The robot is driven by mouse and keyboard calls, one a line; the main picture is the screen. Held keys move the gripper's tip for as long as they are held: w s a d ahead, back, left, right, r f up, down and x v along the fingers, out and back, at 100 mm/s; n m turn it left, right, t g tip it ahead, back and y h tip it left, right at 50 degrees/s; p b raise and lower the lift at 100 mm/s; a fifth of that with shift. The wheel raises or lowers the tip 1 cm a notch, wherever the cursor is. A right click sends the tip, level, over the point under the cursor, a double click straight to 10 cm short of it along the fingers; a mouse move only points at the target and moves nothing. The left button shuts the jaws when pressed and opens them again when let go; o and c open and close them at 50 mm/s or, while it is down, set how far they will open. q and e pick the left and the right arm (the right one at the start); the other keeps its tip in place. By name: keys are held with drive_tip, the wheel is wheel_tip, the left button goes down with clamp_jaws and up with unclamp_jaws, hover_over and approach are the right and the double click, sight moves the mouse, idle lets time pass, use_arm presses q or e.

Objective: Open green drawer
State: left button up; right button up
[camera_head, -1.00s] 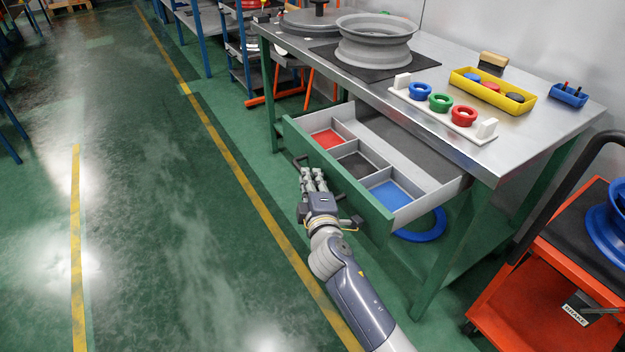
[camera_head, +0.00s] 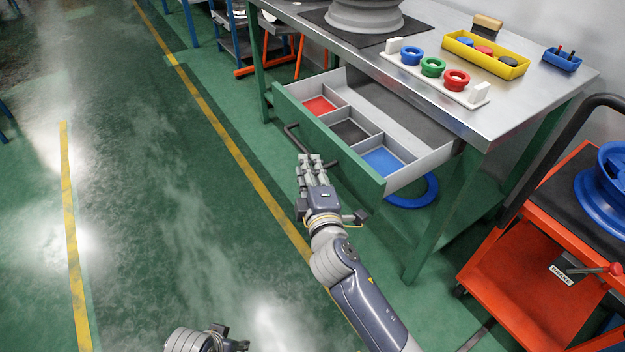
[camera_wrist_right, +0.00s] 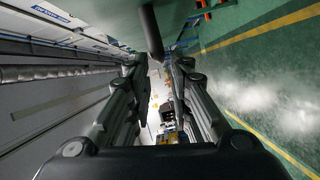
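The green drawer (camera_head: 327,143) under the metal workbench stands pulled out, showing compartments with red, dark and blue bottoms. Its dark bar handle (camera_head: 291,133) is on the green front, partly hidden by my right gripper. My right gripper (camera_head: 311,160) is in front of the drawer, close to the handle. In the right wrist view its two fingers (camera_wrist_right: 158,75) are apart, with a dark bar (camera_wrist_right: 151,30), likely the handle, beyond the tips; I cannot tell whether they touch it. Part of my left gripper (camera_head: 228,340) shows at the bottom edge; its fingertips are cut off.
An orange cart (camera_head: 530,265) stands right. Green floor at left is clear.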

drive_tip(key=shift+v, duration=1.95)
